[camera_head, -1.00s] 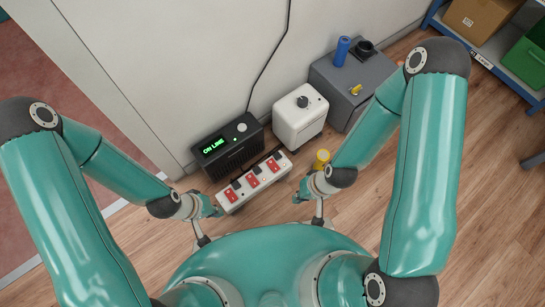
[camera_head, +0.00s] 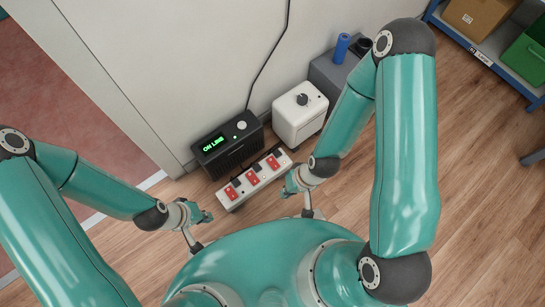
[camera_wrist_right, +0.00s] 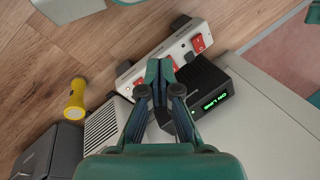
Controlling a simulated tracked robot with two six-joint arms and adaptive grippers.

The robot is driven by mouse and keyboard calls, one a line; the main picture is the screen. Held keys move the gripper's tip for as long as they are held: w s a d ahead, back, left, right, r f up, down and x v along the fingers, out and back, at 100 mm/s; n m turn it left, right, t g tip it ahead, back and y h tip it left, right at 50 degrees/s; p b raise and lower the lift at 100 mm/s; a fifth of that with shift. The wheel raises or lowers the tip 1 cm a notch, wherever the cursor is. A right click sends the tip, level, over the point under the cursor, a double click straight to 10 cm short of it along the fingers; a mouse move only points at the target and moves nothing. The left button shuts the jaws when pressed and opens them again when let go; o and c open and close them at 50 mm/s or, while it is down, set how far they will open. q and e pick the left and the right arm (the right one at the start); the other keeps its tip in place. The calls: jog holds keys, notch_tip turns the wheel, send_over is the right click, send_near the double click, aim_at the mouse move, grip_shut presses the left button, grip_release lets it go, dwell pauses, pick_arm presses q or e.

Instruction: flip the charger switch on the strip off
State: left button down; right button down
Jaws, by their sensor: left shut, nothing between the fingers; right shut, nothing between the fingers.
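The white power strip (camera_head: 263,184) lies on the floor in front of the black box, with red switches (camera_head: 252,178) and dark plugs along it. It also shows in the right wrist view (camera_wrist_right: 181,49), partly hidden by my fingers. I cannot read which switch is the charger's, nor tell the switch positions. My right gripper (camera_head: 290,186) is shut and empty, close to the strip's right end. In its wrist view the fingertips (camera_wrist_right: 160,63) appear over the strip's middle; contact cannot be told. My left gripper (camera_head: 207,215) is shut and empty, just left of the strip's left end.
A black box (camera_head: 228,155) with a green "ON LINE" display and a white box with a knob (camera_head: 299,115) stand behind the strip against the wall. A grey box (camera_head: 326,75) is further right. A yellow torch (camera_wrist_right: 75,100) lies near the strip.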

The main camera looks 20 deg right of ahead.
jog(key=w+d+f+n+t+h, duration=0.1)
jog(key=w+f+n, duration=0.1)
jog(key=w, duration=0.6)
jog(key=w+d+f+n+t+h+b, duration=0.1)
jog(key=w+f+n+t, duration=0.1)
jog(key=w+n, duration=0.2)
jog(key=w, duration=0.3)
jog(key=shift+w+d+f+h+b, duration=0.3)
jog(key=shift+w+d+f+h, duration=0.05)
jog(key=shift+d+h, duration=0.05)
jog(key=b+x, duration=0.2)
jog(key=x, duration=0.2)
jog(key=b+x, duration=0.2)
jog(key=x, duration=0.3)
jog(key=b+x, duration=0.2)
jog(key=x, duration=0.2)
jog(key=shift+s+f, duration=0.25)
jog(key=shift+f, duration=0.25)
jog(key=shift+f, duration=0.1)
